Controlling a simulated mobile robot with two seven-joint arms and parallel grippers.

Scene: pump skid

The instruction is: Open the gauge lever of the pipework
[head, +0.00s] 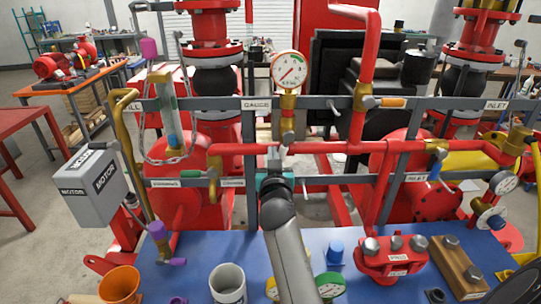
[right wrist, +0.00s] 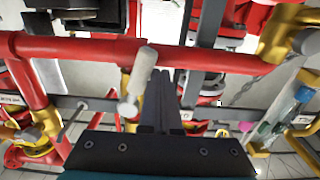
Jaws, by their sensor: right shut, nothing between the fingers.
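The round white pressure gauge (head: 289,70) stands on a brass valve (head: 288,103) above the horizontal red pipe (head: 340,147), just right of the GAUGE label (head: 256,104). A short pale grey lever handle (head: 287,137) is below the valve; it also shows in the right wrist view (right wrist: 143,72) in front of the red pipe. My right gripper (head: 274,155) is shut and empty, just left of the handle in the head view. Its fingertips (right wrist: 160,73) lie just right of the handle in the wrist view. I cannot tell whether they touch. My left gripper is not in view.
Grey frame rails (head: 330,103) and red pipes surround the right gripper closely. A grey motor box (head: 92,187) is at left.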

